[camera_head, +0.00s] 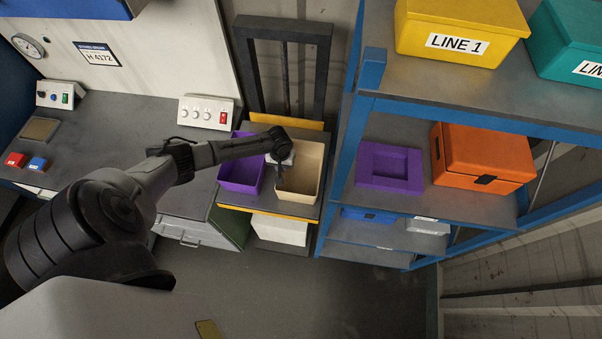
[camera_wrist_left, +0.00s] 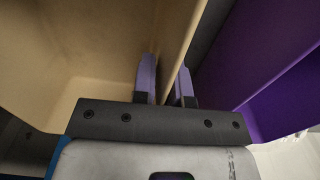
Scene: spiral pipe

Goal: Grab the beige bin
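The beige bin (camera_head: 311,165) stands open-topped and upright on a small stand, on its right side, next to a purple bin (camera_head: 235,182). My left gripper (camera_head: 275,168) reaches down at the beige bin's left wall, beside the purple bin. In the left wrist view its two fingers (camera_wrist_left: 166,85) point past the beige wall (camera_wrist_left: 186,45), one on the inner side and one on the outer side. A gap shows between the fingers, so they look open; whether either touches the wall is unclear. My right gripper is not in view.
The stand has a yellow back lip (camera_head: 288,121) and front edge. A blue-framed shelf (camera_head: 345,140) rises close on the right, with a purple tray (camera_head: 389,167) and an orange box (camera_head: 482,158). A workbench (camera_head: 110,130) with button panels lies to the left.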

